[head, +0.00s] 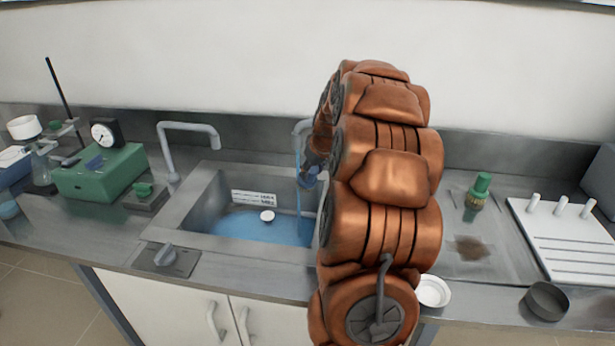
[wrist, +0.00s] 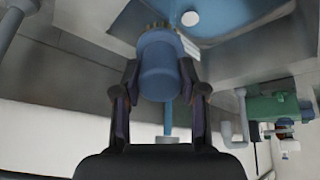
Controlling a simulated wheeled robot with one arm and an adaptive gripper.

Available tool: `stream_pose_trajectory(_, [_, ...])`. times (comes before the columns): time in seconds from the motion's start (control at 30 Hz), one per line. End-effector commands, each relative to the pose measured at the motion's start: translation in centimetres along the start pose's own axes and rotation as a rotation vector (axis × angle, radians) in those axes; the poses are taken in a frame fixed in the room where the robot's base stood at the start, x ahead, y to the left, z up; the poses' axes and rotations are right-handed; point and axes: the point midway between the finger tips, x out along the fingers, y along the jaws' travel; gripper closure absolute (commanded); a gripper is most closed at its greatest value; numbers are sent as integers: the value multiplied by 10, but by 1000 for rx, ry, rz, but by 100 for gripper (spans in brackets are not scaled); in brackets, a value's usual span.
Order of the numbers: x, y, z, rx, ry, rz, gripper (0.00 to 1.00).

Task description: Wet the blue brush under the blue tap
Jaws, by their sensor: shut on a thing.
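My gripper (wrist: 158,88) is shut on the blue brush (wrist: 158,70), whose bristles point down toward the sink. In the head view, the brush (head: 311,180) shows as a small blue patch at the sink's right side, mostly hidden by my arm. The blue tap (head: 302,127) stands behind the sink, partly covered by my arm. A thin blue stream (head: 298,195) falls below its spout, right next to the brush. In the wrist view, a narrow blue strip (wrist: 168,118) meets the brush in the picture; I cannot tell whether water touches the bristles.
The sink (head: 190,212) holds blue water and a small white round piece (head: 267,216). A grey tap (head: 185,127) stands at its left. A green brush (head: 480,190), a brown stain (head: 472,248), a white rack (head: 575,240) and dishes occupy the right counter.

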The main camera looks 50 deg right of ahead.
Motion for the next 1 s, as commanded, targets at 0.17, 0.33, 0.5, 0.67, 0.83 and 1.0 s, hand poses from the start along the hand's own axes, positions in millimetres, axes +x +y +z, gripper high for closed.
stream_pose_trajectory(0.17, [-5,-1,10,0,3,2,86])
stream_pose_trajectory(0.33, [-11,-3,19,-1,4,4,86])
stream_pose_trajectory(0.5, [-15,-5,30,1,2,1,86])
stream_pose_trajectory(0.67, [-20,-7,39,0,2,1,86])
stream_pose_trajectory(0.83, [-26,-8,48,0,3,2,86])
stream_pose_trajectory(1.0, [-31,-9,57,1,3,2,86])
